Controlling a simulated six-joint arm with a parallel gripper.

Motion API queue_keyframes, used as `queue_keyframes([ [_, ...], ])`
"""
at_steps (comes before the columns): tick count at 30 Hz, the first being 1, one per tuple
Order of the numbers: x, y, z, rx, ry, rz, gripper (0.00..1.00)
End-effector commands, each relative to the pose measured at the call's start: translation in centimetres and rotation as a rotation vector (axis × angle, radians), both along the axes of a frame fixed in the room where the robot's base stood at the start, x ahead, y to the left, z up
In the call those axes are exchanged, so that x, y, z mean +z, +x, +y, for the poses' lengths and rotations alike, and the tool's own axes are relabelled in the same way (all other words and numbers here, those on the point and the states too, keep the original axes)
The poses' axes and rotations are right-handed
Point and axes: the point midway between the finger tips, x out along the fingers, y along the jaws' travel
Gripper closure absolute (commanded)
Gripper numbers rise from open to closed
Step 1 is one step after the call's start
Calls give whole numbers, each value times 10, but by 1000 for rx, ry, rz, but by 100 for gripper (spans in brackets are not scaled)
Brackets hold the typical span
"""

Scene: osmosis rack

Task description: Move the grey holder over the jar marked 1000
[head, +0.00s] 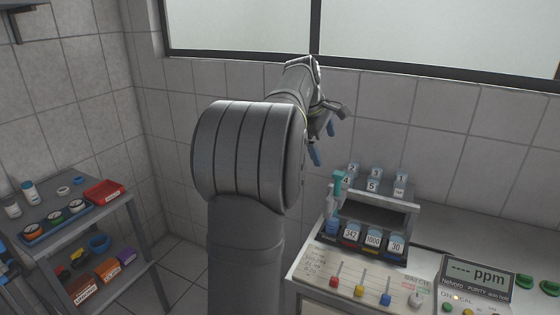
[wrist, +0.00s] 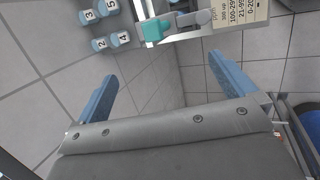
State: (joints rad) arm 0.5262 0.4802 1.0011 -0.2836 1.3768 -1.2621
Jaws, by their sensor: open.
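The jar marked 1000 (head: 373,240) stands in the front row of the rack, between jars marked 342 (head: 351,235) and 30 (head: 397,246). A teal upright piece (head: 338,184) is at the rack's left end, above a blue-grey part (head: 332,226). In the wrist view, a grey piece (wrist: 195,18) sits beside the teal piece (wrist: 153,31); it may be the grey holder, but I cannot tell for certain. My gripper (head: 322,141) is open and empty, up and left of the rack, apart from it. Both blue fingers show in the wrist view (wrist: 167,88).
Several numbered vials (head: 374,180) stand behind the rack's grey top bar (head: 385,196). A panel with coloured knobs (head: 345,277) lies in front, and a ppm meter (head: 478,278) is at right. A grey shelf (head: 130,212) with small items stands at left. The wall is behind my arm.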

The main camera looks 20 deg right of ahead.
Motion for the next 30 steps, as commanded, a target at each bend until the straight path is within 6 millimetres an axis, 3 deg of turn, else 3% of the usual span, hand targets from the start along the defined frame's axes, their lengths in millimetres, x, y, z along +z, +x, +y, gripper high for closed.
queue_keyframes([
  [5, 0, 0, 0, 0, 0, 0, 0],
  [12, 0, 0, 0, -2, 0, -1, 47],
  [14, 0, -2, 0, -18, 6, -10, 55],
  [20, 1, -29, 1, -260, 90, -150, 55],
  [30, -1, -90, 17, -945, 354, -483, 55],
])
